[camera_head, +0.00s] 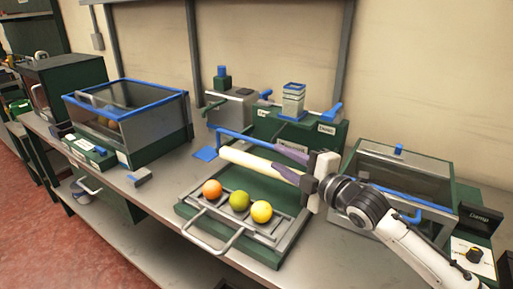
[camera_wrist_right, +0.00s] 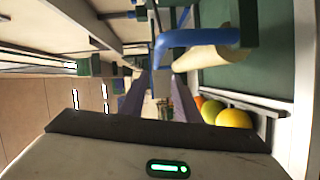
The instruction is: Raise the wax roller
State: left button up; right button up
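The wax roller (camera_head: 250,160) is a cream cylinder lying across the back of a green-framed tray (camera_head: 190,207). A blue bar handle (camera_head: 235,136) runs along behind it. My right gripper (camera_head: 282,161) reaches in from the right, its purple fingers near the right end of the roller and handle. In the right wrist view the fingers (camera_wrist_right: 158,100) stand apart with a visible gap. The blue handle (camera_wrist_right: 195,38) and the roller (camera_wrist_right: 215,60) show just beyond and to the right of them. Whether the bar lies between the fingertips is unclear. My left gripper is out of view.
An orange fruit (camera_head: 212,189), a green one (camera_head: 239,200) and a yellow one (camera_head: 261,211) sit in the tray. A blue-rimmed clear bin (camera_head: 128,100) stands left, a clear-lidded box (camera_head: 400,170) right. Green machines (camera_head: 325,137) stand behind. Bare bench (camera_head: 160,190) shows left of the tray.

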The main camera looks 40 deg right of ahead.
aim_at(265, 146)
jog(key=w, duration=0.7)
jog(key=w+p, duration=0.1)
jog(key=w, duration=0.2)
jog(key=shift+w+d+f, duration=0.15)
jog(key=shift+w+d, duration=0.05)
jog(key=shift+d, duration=0.15)
grip_shut()
